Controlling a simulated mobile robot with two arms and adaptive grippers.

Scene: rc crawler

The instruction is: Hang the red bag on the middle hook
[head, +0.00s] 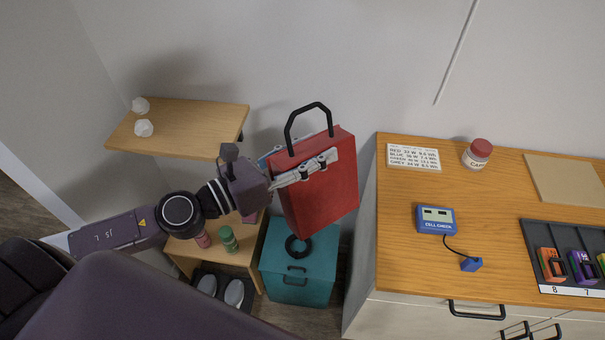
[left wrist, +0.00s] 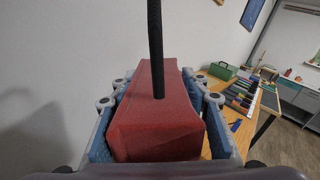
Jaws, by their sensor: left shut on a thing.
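The red bag (head: 322,200) hangs upright in the air in front of the wall in the head view, its black handle loop standing up above it. My left gripper (head: 312,165) is shut on the bag's upper body, with a finger along each side. In the left wrist view the red bag (left wrist: 155,115) sits between the two blue-backed fingers, with the black handle rising through the middle. I cannot make out any hook in either view. My right gripper is not in view.
A wooden shelf (head: 180,125) with two white lumps is left of the bag. A teal box (head: 300,270) stands below it. The wooden counter (head: 400,240) on the right carries a red-lidded jar (head: 477,154), a blue cell checker (head: 436,220) and a battery rack (head: 540,232).

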